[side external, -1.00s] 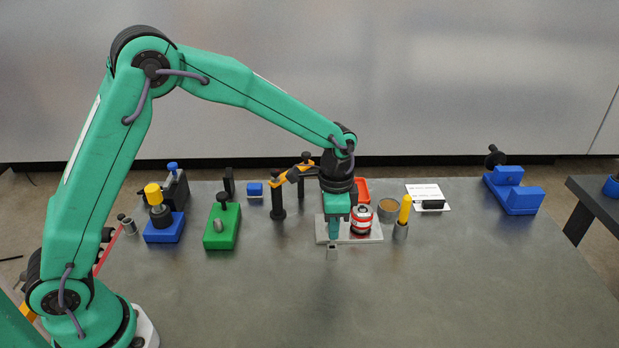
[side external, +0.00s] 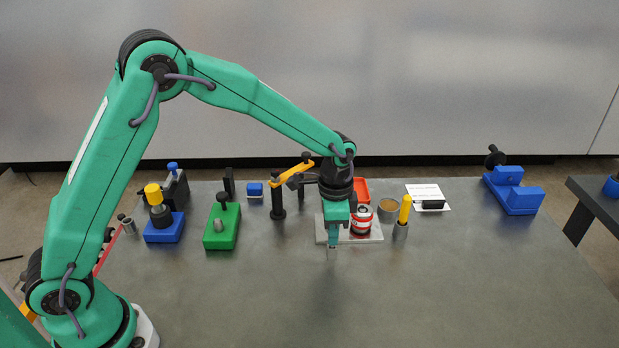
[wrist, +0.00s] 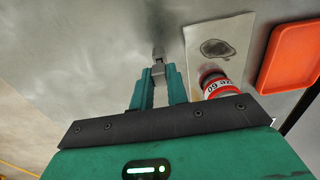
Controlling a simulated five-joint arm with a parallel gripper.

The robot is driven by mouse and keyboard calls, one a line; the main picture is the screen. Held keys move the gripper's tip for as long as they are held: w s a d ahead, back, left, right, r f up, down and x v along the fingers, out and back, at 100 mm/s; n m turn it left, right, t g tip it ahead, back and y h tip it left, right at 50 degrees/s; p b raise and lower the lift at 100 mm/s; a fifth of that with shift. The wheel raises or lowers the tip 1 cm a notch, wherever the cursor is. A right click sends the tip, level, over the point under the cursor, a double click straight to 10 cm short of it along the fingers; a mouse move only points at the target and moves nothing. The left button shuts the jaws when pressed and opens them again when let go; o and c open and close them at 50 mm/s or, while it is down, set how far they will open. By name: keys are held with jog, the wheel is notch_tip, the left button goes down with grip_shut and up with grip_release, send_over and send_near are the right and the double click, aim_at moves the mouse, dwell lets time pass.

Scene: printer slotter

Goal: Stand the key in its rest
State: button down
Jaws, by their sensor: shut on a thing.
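My gripper (side external: 332,240) points down near the middle of the table. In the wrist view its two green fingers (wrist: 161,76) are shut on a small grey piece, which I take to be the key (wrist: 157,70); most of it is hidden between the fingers. A small grey upright block, which I take to be the rest (side external: 331,254), stands on the table directly under the fingertips. It also shows just beyond the fingers in the wrist view (wrist: 158,52). Whether the key is inside the rest or just above it, I cannot tell.
A grey plate (side external: 374,236) with a red-and-white can (side external: 361,221) is close on the right. A yellow-handled tool (side external: 404,212) stands beyond it. Green (side external: 222,236) and blue (side external: 163,232) fixtures stand left. The front table is clear.

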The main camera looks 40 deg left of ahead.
jog(key=shift+f, duration=1.05)
dwell(1.1)
jog(key=c, duration=1.3)
grip_release()
jog(key=shift+r, duration=0.1)
jog(key=shift+r, duration=3.8)
